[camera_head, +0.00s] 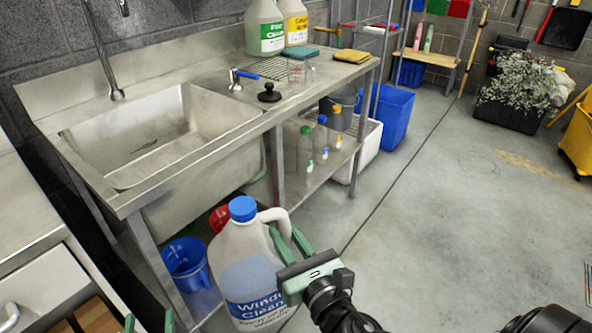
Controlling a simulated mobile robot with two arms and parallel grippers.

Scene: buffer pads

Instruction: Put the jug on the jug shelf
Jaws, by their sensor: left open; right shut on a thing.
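The jug (240,262) is translucent white with a blue cap and a "Window Clean" label, and holds bluish liquid. It is upright at the lower middle, in front of the sink unit. My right gripper (288,240) is shut on the jug's handle from the right. Whether the jug's base is resting on anything is not clear. My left gripper (150,322) is open and empty at the bottom edge, left of the jug; only its green fingertips show. Two similar jugs, one green-labelled (264,28) and one yellow-labelled (294,22), stand on the counter's back end. No surface is clearly marked as the jug shelf.
The steel sink (150,140) fills the left, with a tap above. A lower shelf (310,180) holds several bottles. A blue bucket (185,262) stands behind the jug. A blue bin (394,115) is farther back. The floor (450,220) to the right is clear.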

